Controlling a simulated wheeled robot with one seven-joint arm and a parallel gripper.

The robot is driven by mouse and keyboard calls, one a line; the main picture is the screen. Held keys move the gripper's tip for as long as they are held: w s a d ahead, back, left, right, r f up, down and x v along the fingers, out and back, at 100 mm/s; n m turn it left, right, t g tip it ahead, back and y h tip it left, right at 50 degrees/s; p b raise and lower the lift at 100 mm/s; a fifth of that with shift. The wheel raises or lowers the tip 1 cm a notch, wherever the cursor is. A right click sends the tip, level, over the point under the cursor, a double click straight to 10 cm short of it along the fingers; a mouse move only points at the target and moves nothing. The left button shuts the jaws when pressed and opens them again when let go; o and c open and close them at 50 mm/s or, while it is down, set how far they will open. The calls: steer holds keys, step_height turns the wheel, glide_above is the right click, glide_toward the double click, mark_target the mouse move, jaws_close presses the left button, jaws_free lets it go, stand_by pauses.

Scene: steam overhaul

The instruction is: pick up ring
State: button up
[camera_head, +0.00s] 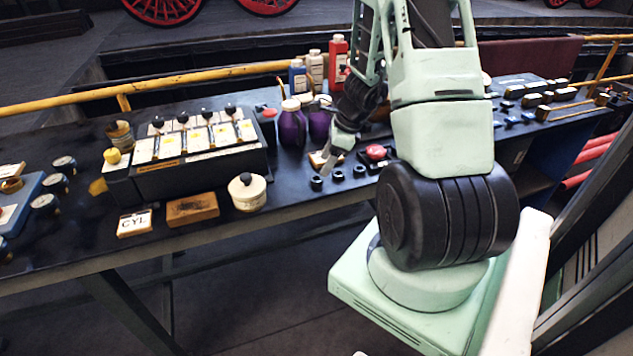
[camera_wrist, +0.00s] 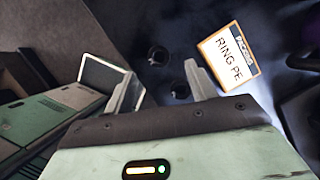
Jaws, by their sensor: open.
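Several small black rings stand in a row on the dark bench top (camera_head: 292,205); the nearest to the left is one ring (camera_head: 316,183), then another ring (camera_head: 338,174) and a third (camera_head: 359,171). My gripper (camera_head: 330,160) is just above and behind this row, pointing down. One dark ring (camera_wrist: 157,55) shows beyond and between the fingertips, and another ring (camera_wrist: 180,91) shows between the fingers. A label card reading "RING PE" (camera_wrist: 228,56) lies right of the fingers.
Purple flasks (camera_head: 292,128) and bottles (camera_head: 298,77) stand behind. A cream lidded pot (camera_head: 247,192), a wooden block (camera_head: 192,209) and a "CYL" card (camera_head: 134,223) are to the left. Bench in front of the rings is clear.

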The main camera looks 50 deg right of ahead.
mark_target(317, 181)
steer(key=x, duration=0.5)
steer(key=shift+a+f, duration=0.1)
steer(key=shift+f, duration=0.05)
steer(key=c, duration=1)
